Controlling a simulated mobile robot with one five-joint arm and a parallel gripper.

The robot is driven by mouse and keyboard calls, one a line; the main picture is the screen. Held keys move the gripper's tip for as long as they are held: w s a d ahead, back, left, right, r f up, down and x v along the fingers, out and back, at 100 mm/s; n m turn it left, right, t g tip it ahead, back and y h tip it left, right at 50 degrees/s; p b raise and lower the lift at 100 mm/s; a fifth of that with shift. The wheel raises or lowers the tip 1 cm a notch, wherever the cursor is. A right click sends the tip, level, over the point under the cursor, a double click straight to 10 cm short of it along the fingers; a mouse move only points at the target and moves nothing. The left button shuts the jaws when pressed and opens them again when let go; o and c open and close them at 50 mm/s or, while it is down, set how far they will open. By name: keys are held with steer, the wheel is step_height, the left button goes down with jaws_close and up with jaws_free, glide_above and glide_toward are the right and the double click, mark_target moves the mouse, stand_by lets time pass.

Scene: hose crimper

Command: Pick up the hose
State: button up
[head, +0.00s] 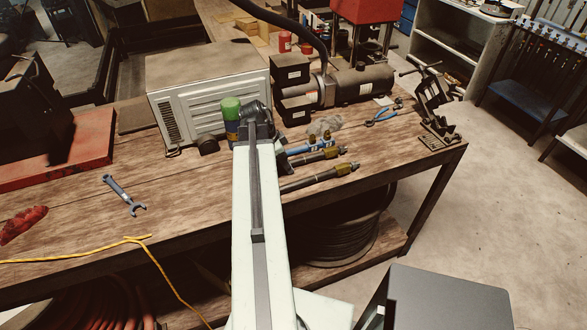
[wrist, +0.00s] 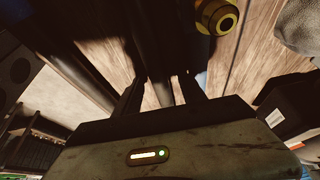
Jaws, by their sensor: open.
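Two dark hoses with brass-coloured end fittings lie on the wooden workbench (head: 190,190). The upper hose (head: 305,160) and the lower hose (head: 308,182) are side by side, just right of my arm. My arm hides their left ends in the head view. In the wrist view, my gripper (wrist: 160,88) shows two dark fingers, spread apart over the bench. A brass fitting (wrist: 217,15) is at the top, beyond the right finger. Dark lengths pass near the fingers, but shadow hides whether a hose lies between them.
A green-capped can (head: 231,118) and a white vented box (head: 205,100) stand behind my arm's end. A black machine (head: 340,85) and a vise-like tool (head: 435,110) stand to the right. A blue wrench (head: 122,194) and a yellow cord (head: 135,240) lie left.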

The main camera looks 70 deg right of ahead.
steer(key=shift+r, duration=0.1)
jaws_close()
step_height(320, 180, up, 10)
steer(key=p, duration=1.1)
steer(key=a+m+y, duration=0.1)
steer(key=a+m, duration=0.2)
steer(key=a, duration=0.5)
steer(key=shift+w+r+g, duration=0.3)
steer(key=shift+w+r, duration=0.05)
steer(key=shift+w, duration=0.05)
